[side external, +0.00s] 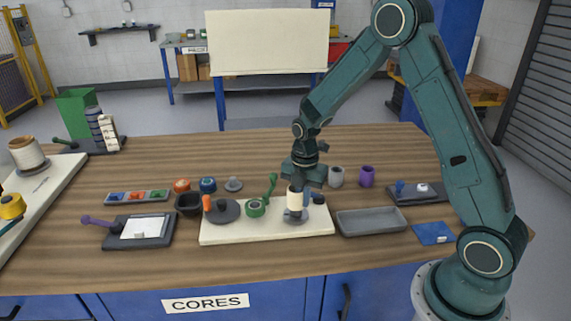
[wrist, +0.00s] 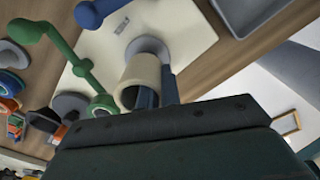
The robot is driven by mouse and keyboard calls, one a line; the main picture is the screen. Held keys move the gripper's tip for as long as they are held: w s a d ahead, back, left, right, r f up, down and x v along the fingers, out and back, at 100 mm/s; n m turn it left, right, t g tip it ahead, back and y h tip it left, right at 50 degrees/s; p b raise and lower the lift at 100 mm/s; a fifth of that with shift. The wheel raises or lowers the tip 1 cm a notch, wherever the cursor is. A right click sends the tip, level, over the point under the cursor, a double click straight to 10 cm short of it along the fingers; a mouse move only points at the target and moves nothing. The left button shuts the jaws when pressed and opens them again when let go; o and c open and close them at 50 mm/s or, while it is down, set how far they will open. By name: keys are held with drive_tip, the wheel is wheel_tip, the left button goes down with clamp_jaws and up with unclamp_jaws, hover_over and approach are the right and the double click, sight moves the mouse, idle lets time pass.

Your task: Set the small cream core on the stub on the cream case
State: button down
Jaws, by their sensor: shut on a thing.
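The small cream core (side external: 294,200) is an upright hollow cylinder held in my gripper (side external: 304,186). In the wrist view the core (wrist: 137,72) shows its open near end, with a finger of my gripper (wrist: 151,95) against its wall. The cream case (side external: 236,232) is a flat cream slab on the bench, also in the wrist view (wrist: 190,35). A grey round flange (side external: 295,217) on the case lies directly under the core and shows beyond it in the wrist view (wrist: 148,45). The stub is hidden, and I cannot tell whether the core is around it or above it.
A green crank arm (side external: 256,208) and a dark grey disc with an orange knob (side external: 222,211) stand on the case, left of the core. A grey tray (side external: 371,222) lies to the right. Grey (side external: 336,176) and purple (side external: 367,176) cups stand behind. Bare bench lies in front.

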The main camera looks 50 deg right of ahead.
drive_tip(key=shift+s+f, duration=0.15)
drive_tip(key=shift+f, duration=0.55)
drive_tip(key=shift+s+f, duration=0.1)
drive_tip(key=shift+f, duration=0.55)
drive_tip(key=c, duration=1.7)
unclamp_jaws()
drive_tip(key=shift+r, duration=0.1)
drive_tip(key=shift+o, duration=0.8)
drive_tip(key=shift+w+r, duration=0.1)
drive_tip(key=shift+r, duration=0.7)
wheel_tip(320, 180, up, 12)
drive_tip(key=shift+r, duration=0.95)
